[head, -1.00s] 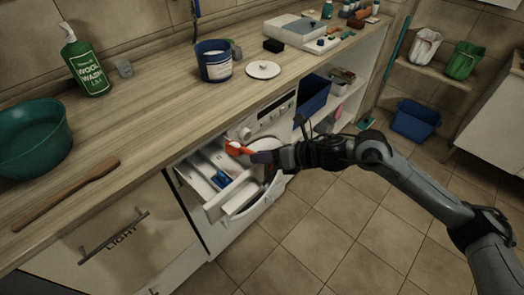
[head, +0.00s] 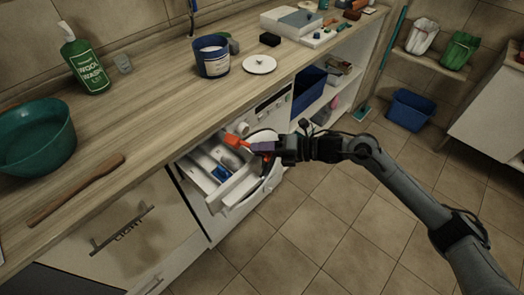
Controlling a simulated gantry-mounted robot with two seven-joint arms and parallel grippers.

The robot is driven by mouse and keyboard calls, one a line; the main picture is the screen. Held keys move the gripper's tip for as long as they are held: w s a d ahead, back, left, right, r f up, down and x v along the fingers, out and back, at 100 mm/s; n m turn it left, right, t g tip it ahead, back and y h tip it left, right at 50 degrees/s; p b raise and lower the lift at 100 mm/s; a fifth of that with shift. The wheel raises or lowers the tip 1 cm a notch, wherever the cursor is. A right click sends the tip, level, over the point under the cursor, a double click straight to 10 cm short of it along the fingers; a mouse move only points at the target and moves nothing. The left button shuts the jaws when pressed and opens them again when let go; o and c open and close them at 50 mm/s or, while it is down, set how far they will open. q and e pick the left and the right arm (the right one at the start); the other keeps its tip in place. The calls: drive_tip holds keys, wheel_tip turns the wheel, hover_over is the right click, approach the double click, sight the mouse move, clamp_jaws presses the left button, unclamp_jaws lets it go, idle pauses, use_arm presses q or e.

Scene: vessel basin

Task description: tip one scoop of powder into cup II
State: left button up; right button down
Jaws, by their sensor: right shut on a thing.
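My right gripper (head: 263,148) is shut on an orange-red scoop (head: 238,142). The scoop sticks out to the left of the fingers, above the back right part of the open white detergent drawer (head: 238,189). Whether powder is in the scoop cannot be told. The drawer has several compartments, with a blue piece (head: 222,173) in one. The cup marks are too small to read, so I cannot tell which is cup II. An open blue tub (head: 212,58) with pale contents stands on the counter. My left gripper is not in view.
The drawer belongs to a white washing machine (head: 268,106) under the wooden counter (head: 150,120). A white lid (head: 259,65) lies beside the tub. A green basin (head: 35,140), wooden stick (head: 75,190) and green bottle (head: 85,60) are at left. The floor at right is open.

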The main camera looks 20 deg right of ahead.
drive_tip(key=r+n+h, duration=0.1)
drive_tip(key=n, duration=0.1)
drive_tip(key=r+n+h, duration=0.1)
drive_tip(key=r+n+h+b, duration=0.1)
drive_tip(key=r+n, duration=0.1)
drive_tip(key=shift+s+a+r+n, duration=0.1)
drive_tip(key=shift+a+n, duration=0.2)
drive_tip(key=r+n, duration=0.1)
drive_tip(key=n+h, duration=0.1)
drive_tip(key=r+n+t+h+b, duration=0.1)
drive_tip(key=shift+s+a+r+n, duration=0.15)
drive_tip(key=shift+a+r+n, duration=0.1)
drive_tip(key=shift+r+n, duration=0.1)
drive_tip(key=shift+r+n+t+h, duration=0.3)
drive_tip(key=shift+r+n+h, duration=0.1)
drive_tip(key=shift+h, duration=0.1)
drive_tip(key=shift+f, duration=0.1)
